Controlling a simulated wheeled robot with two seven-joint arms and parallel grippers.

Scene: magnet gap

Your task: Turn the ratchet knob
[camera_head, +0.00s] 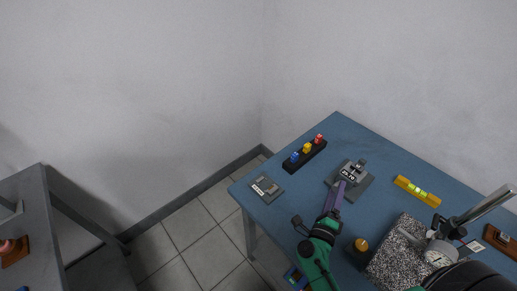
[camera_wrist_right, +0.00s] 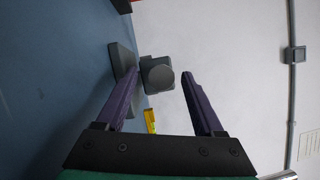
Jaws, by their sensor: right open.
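A dark grey device with a label reading about 25.70 (camera_head: 348,174) sits on a flat grey base plate (camera_head: 364,184) on the blue table. In the right wrist view its round dark grey knob (camera_wrist_right: 161,76) faces the camera, in front of a grey block. My right gripper (camera_head: 341,187), with purple fingers on a green arm, is at the device's near side. In the right wrist view the right gripper (camera_wrist_right: 160,80) is open, one finger on each side of the knob in the picture. Clear space shows between knob and right finger; contact at the left finger cannot be told. My left gripper is not in view.
The blue table (camera_head: 285,205) also holds a black rack (camera_head: 291,168) with coloured blocks, a flat grey plate (camera_head: 267,188), a yellow level (camera_head: 417,190), a dark yellow-topped cylinder (camera_head: 360,246) and a speckled stone block (camera_head: 392,262) with a dial gauge (camera_head: 437,257).

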